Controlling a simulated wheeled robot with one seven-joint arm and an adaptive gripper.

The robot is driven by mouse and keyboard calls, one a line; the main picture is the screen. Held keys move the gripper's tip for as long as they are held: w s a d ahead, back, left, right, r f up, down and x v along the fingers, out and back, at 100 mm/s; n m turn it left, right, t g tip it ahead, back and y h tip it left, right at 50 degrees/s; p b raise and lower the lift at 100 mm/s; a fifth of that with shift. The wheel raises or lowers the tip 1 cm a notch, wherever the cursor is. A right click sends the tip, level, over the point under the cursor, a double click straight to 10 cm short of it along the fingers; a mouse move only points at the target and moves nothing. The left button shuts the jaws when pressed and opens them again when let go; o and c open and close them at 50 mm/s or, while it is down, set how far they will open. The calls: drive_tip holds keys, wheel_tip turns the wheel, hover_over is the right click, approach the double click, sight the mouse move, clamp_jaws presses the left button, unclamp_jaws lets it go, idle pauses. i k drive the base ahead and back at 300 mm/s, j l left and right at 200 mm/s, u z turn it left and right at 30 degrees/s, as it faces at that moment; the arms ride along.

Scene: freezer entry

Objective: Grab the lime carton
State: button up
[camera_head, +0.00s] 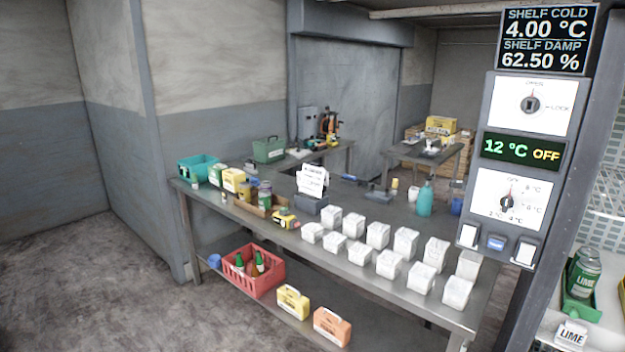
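A green, rounded container marked LIME (584,276) stands in a green tray (577,311) at the far right edge. A white card reading LIME (571,334) is in front of the tray. The container looks more like a can than a box, and I cannot tell whether it is the lime carton. A small green-and-white pack (215,174) stands at the far left end of the steel table, too small to read. My gripper is not in view.
A control panel on a post (515,165) stands left of the lime tray. The steel table (375,290) holds several white boxes (378,235). Below are a red crate (262,283) of bottles, a yellow carton (292,302) and an orange carton (332,326). Floor is clear at left.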

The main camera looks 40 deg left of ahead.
sight(216, 174)
drive_tip(key=j+u, duration=0.35)
drive_tip(key=i+j+u, duration=0.1)
drive_tip(key=u, duration=0.25)
drive_tip(key=i+j+u, duration=0.1)
drive_tip(key=j+u, duration=0.25)
drive_tip(key=i+j+u, duration=0.1)
drive_tip(key=i+j, duration=0.25)
drive_tip(key=j, duration=0.3)
drive_tip(key=i+j+u, duration=0.15)
drive_tip(key=i+j, duration=0.25)
drive_tip(key=j, duration=0.2)
drive_tip(key=i+j+u, duration=0.1)
drive_tip(key=i+j, duration=0.3)
drive_tip(key=j, duration=0.2)
drive_tip(key=i+j+u, duration=0.1)
drive_tip(key=i+j, duration=0.3)
drive_tip(key=j, duration=0.15)
drive_tip(key=i+j, duration=0.15)
drive_tip(key=i, duration=0.35)
drive_tip(key=i+j+z, duration=0.1)
drive_tip(key=i, duration=0.45)
drive_tip(key=i+j+z, duration=0.1)
drive_tip(key=i+j, duration=0.2)
drive_tip(key=i, duration=0.2)
drive_tip(key=i+j, duration=0.25)
drive_tip(key=i, duration=0.25)
drive_tip(key=i+j+z, duration=0.1)
drive_tip(key=i+j, duration=0.15)
drive_tip(key=i, duration=0.25)
